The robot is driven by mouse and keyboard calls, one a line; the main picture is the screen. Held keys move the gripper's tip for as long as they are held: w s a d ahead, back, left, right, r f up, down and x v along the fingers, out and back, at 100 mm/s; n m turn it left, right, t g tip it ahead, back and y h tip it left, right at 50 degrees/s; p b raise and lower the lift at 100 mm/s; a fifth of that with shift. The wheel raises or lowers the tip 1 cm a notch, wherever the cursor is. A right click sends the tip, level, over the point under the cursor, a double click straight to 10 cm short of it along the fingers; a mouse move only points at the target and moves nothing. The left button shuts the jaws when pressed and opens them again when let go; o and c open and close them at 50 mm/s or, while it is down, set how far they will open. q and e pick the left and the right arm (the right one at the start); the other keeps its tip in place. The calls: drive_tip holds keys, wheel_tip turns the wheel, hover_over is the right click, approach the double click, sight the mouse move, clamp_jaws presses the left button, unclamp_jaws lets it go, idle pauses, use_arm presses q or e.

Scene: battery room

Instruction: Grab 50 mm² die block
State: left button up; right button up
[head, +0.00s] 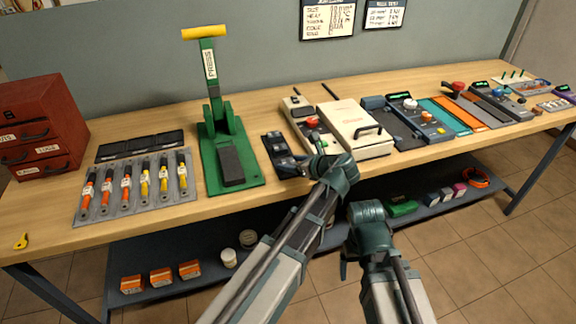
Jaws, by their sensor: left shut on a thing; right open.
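A dark narrow die rack (268,142) with small dark blocks lies on the bench, right of the green press. My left gripper (281,167) is at the near end of this rack, low over the bench. It is shut on a small dark die block, mostly hidden by the fingers and wrist; its size marking is not readable. I cannot tell whether the block is clear of the rack. My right gripper (346,262) is open and empty, in front of the bench edge; its fingers are small and partly hidden.
The green press (228,150) with a yellow handle stands left of the rack. A grey tray of several orange and yellow tools (133,188) and a red drawer cabinet (45,125) are further left. A cream case (355,128) is close on the right. A lower shelf holds boxes.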

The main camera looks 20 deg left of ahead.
use_arm(q)
clamp_jaws()
drive_tip(key=shift+r, duration=0.15)
